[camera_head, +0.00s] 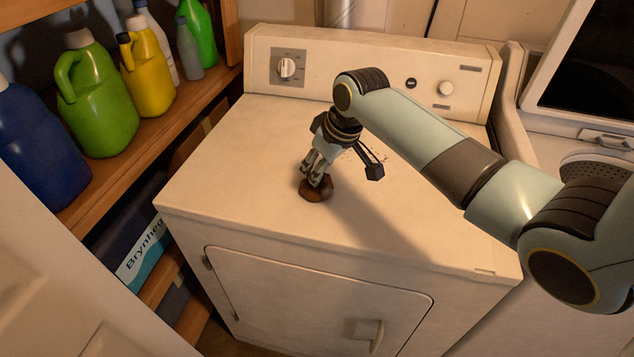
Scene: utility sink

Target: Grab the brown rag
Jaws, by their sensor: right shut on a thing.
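The brown rag (315,193) is a small crumpled dark-brown lump on the white top of the dryer-like machine (240,150), left of the middle of its top. My right gripper (316,182) points down onto the rag from above, with its fingers shut on it. The fingers hide the upper part of the rag. The rag looks to be at or very near the machine's top; I cannot tell if it is lifted. My left gripper is not in view.
Wooden shelves at the left hold a blue jug (38,140), a green jug (97,100), a yellow bottle (146,75) and other bottles. The machine's control panel (370,72) rises at the back. Its top is otherwise mostly clear. A white door (60,270) stands at the lower left.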

